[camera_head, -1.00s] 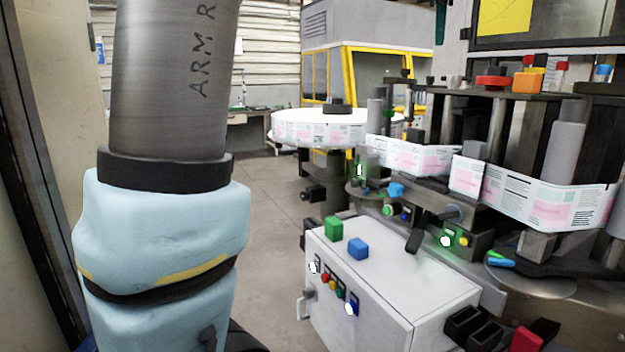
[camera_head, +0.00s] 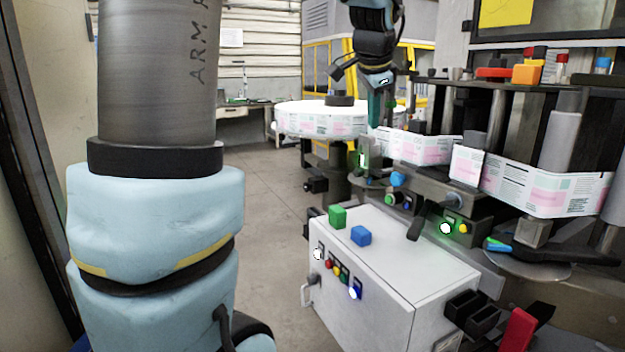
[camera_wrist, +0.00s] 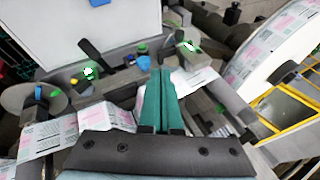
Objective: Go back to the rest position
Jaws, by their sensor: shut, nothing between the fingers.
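My gripper (camera_head: 375,110) shows at the top centre of the head view, pointing down in front of the label web and beside the white reel. In the wrist view its green fingers (camera_wrist: 158,95) lie together, shut and empty. My large arm links fill the left of the head view. The label reel (camera_head: 318,120) stands behind, with its printed web (camera_head: 425,148) running right across the labeller. The reel also shows at the upper right of the wrist view (camera_wrist: 270,50).
A white control cabinet (camera_head: 400,262) stands in front, with a green block (camera_head: 337,215) and a blue block (camera_head: 360,235) on top. The labeller's shelf with an orange block (camera_head: 527,74) is at right. A yellow-framed machine (camera_head: 420,58) stands behind. Open floor (camera_head: 270,215) lies left of the cabinet.

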